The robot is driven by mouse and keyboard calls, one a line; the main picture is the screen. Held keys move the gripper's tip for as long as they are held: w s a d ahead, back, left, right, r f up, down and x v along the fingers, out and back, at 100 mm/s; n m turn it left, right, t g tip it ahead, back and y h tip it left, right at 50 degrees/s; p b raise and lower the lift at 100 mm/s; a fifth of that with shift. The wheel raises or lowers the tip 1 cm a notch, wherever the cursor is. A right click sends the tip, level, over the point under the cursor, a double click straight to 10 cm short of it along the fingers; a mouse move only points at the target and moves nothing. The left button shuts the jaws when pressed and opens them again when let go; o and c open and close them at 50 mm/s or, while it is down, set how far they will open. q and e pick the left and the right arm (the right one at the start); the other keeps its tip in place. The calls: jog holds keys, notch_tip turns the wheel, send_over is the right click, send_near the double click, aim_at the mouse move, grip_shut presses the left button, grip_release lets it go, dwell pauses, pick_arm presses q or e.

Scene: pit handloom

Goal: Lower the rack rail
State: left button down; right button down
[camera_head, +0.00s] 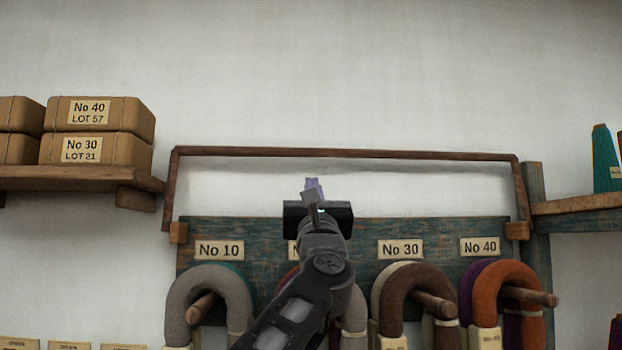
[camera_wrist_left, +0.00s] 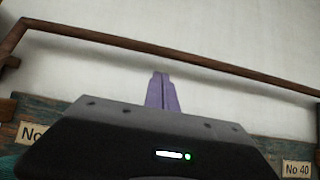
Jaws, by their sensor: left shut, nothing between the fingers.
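The rack rail (camera_head: 345,154) is a thin brown wooden bar with a side arm at each end. It stands raised above the blue-green rack board (camera_head: 365,231), and its arms come down to small wooden blocks at the board's two ends. My left gripper (camera_head: 313,183) has purple fingers, shut and empty. In the head view they show just below the middle of the rail, with a gap between. In the left wrist view the rail (camera_wrist_left: 170,54) crosses above and behind the fingertips (camera_wrist_left: 161,80). My right gripper is not in view.
Grey, brown and orange yarn hanks (camera_head: 400,290) hang on pegs under number labels. My left arm hides part of the board. A shelf (camera_head: 75,180) with wrapped parcels is at left. A shelf (camera_head: 580,203) with a teal cone (camera_head: 605,160) is at right. The wall above the rail is clear.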

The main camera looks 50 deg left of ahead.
aim_at(309, 167)
pick_arm(q)
jog(key=p+x, duration=0.6)
jog(key=x, duration=0.2)
jog(key=shift+r, duration=0.3)
jog(key=shift+w+a+r+p, duration=0.1)
jog(key=shift+w+a+p, duration=0.1)
jog(key=shift+a+p, duration=0.25)
jog(key=shift+d, duration=0.1)
